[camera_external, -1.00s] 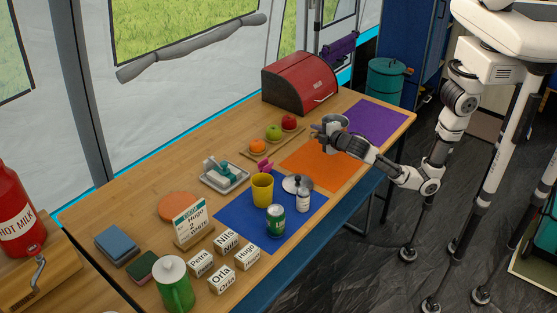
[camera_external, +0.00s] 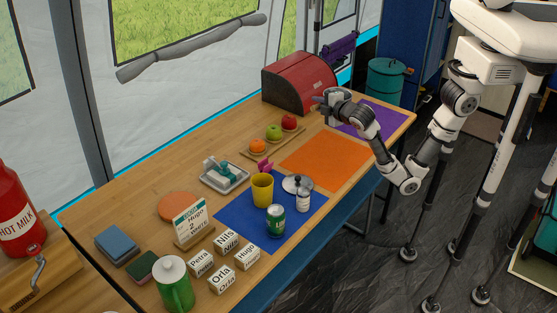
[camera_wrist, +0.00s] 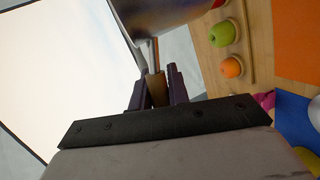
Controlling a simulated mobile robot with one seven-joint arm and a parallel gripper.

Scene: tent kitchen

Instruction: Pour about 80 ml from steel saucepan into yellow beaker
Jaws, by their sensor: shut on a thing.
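The steel saucepan (camera_wrist: 165,15) shows at the top of the camera_wrist view, cut off by the frame. Its handle (camera_wrist: 155,88) runs between the dark fingers of my gripper (camera_wrist: 155,90), which is shut on it. In the camera_external view my gripper (camera_external: 327,100) is raised above the far part of the table, near the red bread box. The pan is hard to separate from the gripper there, and its contents are hidden. The yellow beaker (camera_external: 262,188) stands upright on the blue mat (camera_external: 237,217), well to the left of and nearer than my gripper.
A fruit board (camera_external: 262,150) lies behind the bare orange mat (camera_external: 325,160). The red bread box (camera_external: 299,83) stands near my gripper.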

